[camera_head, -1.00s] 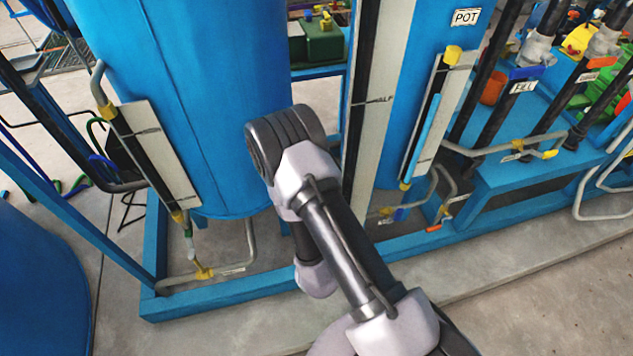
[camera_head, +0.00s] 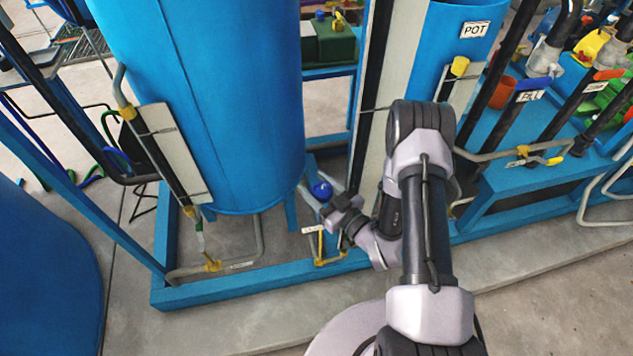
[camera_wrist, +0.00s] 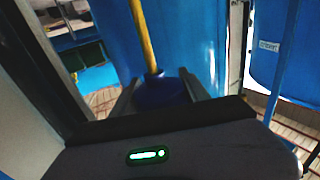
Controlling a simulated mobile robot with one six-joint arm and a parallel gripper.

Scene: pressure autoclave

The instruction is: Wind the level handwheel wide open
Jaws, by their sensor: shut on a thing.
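A small blue round handwheel (camera_head: 322,190) sits low between the big blue tank and the white post. My gripper (camera_head: 331,200) reaches it from the lower right. In the wrist view the same blue handwheel (camera_wrist: 160,92) lies between the two fingers of my gripper (camera_wrist: 160,96), which is shut on it. A yellow rod (camera_wrist: 142,35) runs up behind it in that view. No label naming this handwheel is readable, and its turn position cannot be told.
The blue tank (camera_head: 205,100) stands close on the left and the white post (camera_head: 400,60) close behind my arm. A yellow-fitted pipe (camera_head: 325,258) lies just below my gripper. Pipes labelled FILL (camera_head: 529,96) are at right. The front floor (camera_head: 545,265) is clear.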

